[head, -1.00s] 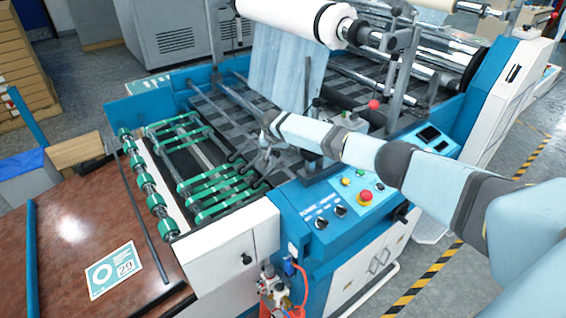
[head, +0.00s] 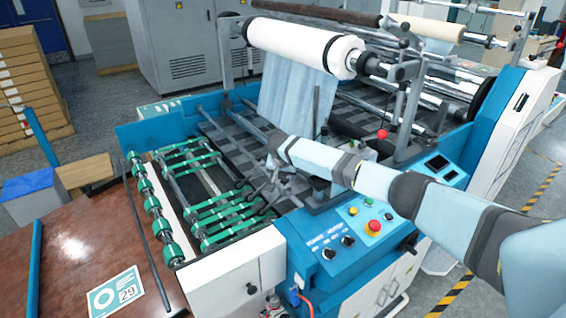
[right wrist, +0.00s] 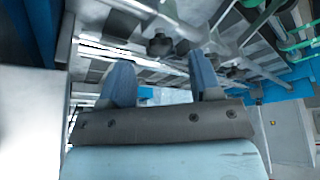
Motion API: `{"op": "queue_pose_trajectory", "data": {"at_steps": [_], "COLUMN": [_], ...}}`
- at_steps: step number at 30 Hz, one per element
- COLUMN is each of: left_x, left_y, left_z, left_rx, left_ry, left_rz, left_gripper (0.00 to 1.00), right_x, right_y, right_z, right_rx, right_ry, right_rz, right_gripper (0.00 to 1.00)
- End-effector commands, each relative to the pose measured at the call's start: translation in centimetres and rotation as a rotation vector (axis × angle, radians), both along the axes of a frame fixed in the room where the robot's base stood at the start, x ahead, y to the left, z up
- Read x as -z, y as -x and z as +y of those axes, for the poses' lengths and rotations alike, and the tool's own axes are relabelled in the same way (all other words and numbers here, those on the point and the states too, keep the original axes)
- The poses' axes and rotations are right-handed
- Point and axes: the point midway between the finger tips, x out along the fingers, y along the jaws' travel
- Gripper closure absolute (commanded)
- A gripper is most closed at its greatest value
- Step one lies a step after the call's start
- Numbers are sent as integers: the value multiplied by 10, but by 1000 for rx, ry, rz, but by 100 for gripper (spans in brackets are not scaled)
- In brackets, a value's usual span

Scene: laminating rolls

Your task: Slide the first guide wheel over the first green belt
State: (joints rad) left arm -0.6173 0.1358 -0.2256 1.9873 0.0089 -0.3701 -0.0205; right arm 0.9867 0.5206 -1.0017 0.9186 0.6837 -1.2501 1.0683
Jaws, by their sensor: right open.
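Several green belts (head: 215,214) run in short loops across rollers on the left part of the machine, with more belts (head: 183,150) farther back. Small dark guide wheels on thin rods (head: 243,183) lie just right of the near belts; which is the first one is not clear. My right gripper (right wrist: 161,80) is open, with two blue fingers apart and nothing seen between them. In the right wrist view a dark round knob or wheel (right wrist: 160,45) shows beyond the fingers, and green belts (right wrist: 298,45) show at the right edge. My left gripper is out of view.
A white film roll (head: 300,45) hangs over the machine behind my right arm. A blue control panel (head: 350,235) with a red button stands below the arm. A brown table (head: 85,250) with a printed card (head: 116,291) lies at the left.

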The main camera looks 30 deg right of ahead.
Motion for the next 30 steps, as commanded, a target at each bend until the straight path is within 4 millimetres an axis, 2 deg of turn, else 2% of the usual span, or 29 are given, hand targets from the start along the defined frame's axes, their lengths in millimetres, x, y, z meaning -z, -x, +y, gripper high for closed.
{"op": "queue_pose_trajectory", "data": {"at_steps": [9, 15, 21, 30], "left_x": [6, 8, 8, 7], "left_y": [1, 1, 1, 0], "left_z": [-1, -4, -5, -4], "left_rx": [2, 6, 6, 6], "left_ry": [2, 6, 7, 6], "left_rz": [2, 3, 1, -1], "left_gripper": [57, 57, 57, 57], "right_x": [-67, -95, -105, -105], "right_y": [21, 30, 33, 33], "right_z": [18, 24, 26, 27], "right_rx": [0, 1, 2, 2], "right_ry": [-1, 0, 0, -1], "right_rz": [-4, -2, -1, 0], "right_gripper": [42, 42, 42, 42]}}
